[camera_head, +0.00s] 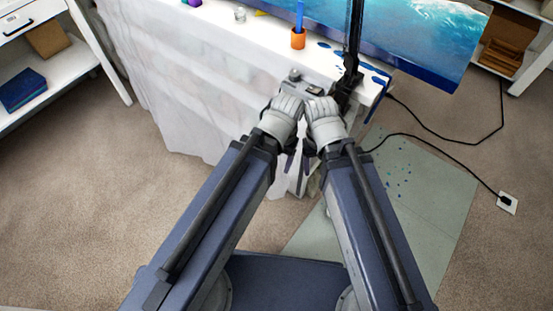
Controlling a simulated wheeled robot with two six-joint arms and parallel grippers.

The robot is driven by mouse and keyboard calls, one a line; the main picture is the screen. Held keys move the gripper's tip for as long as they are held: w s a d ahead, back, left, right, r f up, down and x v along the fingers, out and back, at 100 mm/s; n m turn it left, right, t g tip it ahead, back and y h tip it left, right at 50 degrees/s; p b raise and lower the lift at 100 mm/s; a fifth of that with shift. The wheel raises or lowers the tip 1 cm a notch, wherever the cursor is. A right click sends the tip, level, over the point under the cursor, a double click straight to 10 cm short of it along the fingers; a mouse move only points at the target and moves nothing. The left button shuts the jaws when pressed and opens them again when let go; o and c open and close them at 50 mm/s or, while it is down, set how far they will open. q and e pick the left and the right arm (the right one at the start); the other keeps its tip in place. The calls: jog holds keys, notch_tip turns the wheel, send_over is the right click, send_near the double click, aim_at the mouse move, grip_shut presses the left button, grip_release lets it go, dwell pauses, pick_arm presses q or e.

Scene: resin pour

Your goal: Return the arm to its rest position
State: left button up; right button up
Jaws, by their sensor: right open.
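Both my arms reach forward from the bottom of the head view, and their pale wrists sit close together at the front of the cloth-covered table (190,75). My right gripper (312,157) points down below its wrist. Its dark fingers are apart, with nothing seen between them. My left gripper (289,162) also points down, just left of the right one. Its fingers are small and partly hidden by its wrist, so their opening is unclear.
An orange cup (298,40) holding a blue stick and a small clear cup (240,14) stand on the table. A blue ocean-like panel (420,35) is behind. Black cables (440,150) cross the floor at right to an outlet (507,202). A shelf (60,70) stands left.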

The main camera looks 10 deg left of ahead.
pick_arm(q)
notch_tip(320, 180, up, 13)
jog(key=p, duration=1.3)
pick_arm(e)
notch_tip(320, 180, up, 13)
pick_arm(q)
jog(key=shift+c, duration=0.4)
pick_arm(e)
jog(key=shift+c, duration=0.4)
